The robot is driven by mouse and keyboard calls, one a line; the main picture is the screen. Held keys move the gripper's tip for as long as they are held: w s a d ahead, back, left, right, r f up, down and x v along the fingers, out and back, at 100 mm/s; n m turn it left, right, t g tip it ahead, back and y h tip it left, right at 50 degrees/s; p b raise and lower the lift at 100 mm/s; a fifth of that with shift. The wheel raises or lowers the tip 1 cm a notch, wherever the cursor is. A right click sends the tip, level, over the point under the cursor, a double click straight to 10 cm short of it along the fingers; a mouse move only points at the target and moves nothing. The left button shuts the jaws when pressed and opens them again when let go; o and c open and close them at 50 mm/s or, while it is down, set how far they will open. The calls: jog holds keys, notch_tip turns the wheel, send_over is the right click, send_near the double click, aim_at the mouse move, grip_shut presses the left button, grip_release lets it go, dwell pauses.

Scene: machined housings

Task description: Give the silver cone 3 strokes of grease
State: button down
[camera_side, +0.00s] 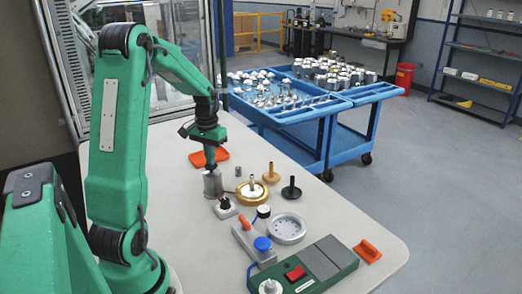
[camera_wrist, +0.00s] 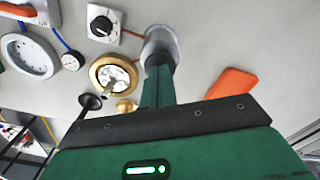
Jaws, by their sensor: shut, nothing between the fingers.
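A silver piece with a narrow upright stem (camera_side: 252,183) sits in a brass ring (camera_side: 242,197); it looks like the silver cone. In the wrist view it also shows, pale and round with its stem (camera_wrist: 110,75). A grey metal pot (camera_side: 212,184) stands left of the ring, knob box in front. My gripper (camera_side: 211,167) points down at the pot's top, shut and empty. In the wrist view its tip overlaps the pot (camera_wrist: 162,42); whether it is inside or just above, I cannot tell. The pot's contents are hidden, and grease is not clearly visible.
A gold piece (camera_side: 271,173) and a black piece (camera_side: 291,190) stand right of the ring. A knob box (camera_side: 224,208), grey dish (camera_side: 287,229) and green base (camera_side: 325,262) lie nearer. An orange tray (camera_side: 197,160) lies behind the pot. The table's right side is mostly clear.

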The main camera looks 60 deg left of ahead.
jog(key=shift+r, duration=1.95)
jog(key=shift+f, duration=0.2)
jog(key=shift+f, duration=0.35)
jog(key=shift+f, duration=1.45)
jog(key=shift+r, duration=2)
jog(key=shift+f, duration=0.5)
